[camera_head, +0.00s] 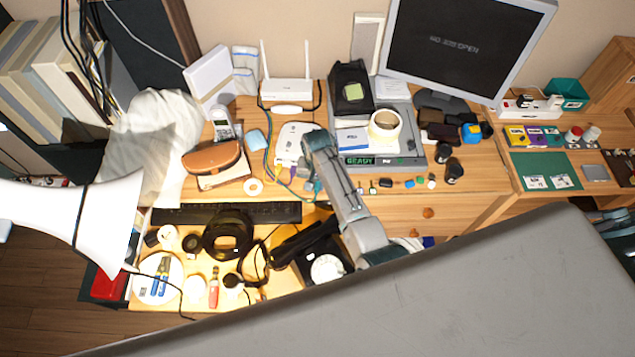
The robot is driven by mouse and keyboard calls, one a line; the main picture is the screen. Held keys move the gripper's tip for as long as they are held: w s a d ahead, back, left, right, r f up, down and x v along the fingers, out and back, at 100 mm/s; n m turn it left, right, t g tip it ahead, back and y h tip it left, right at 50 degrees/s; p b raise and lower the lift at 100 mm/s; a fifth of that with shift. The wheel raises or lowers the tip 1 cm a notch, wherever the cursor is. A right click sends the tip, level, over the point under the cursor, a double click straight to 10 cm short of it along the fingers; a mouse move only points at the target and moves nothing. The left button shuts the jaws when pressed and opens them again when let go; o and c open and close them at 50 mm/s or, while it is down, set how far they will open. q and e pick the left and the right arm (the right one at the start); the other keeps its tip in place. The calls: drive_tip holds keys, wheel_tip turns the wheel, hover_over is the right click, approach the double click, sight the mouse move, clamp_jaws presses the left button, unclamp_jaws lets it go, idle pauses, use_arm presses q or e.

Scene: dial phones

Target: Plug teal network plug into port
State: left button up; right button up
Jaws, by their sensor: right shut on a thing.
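My right arm reaches up over the desk from below and bends at its top. My right gripper (309,187) hangs below that bend, small and partly hidden by the arm. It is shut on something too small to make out. A thin teal cable (267,170) runs down beside the white wall-box-like device (292,143) toward the gripper. The teal plug itself I cannot make out clearly, and no port opening is distinguishable. A white router (286,90) with two antennas stands behind the device. My left gripper is not in view.
A brown case (212,158) and cordless phone (222,124) lie to the left. A white lamp shade (105,220) is at left, a monitor (463,45) behind.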

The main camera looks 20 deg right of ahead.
drive_tip(key=shift+r, duration=0.1)
drive_tip(key=shift+r+p, duration=0.95)
drive_tip(key=shift+r, duration=1.45)
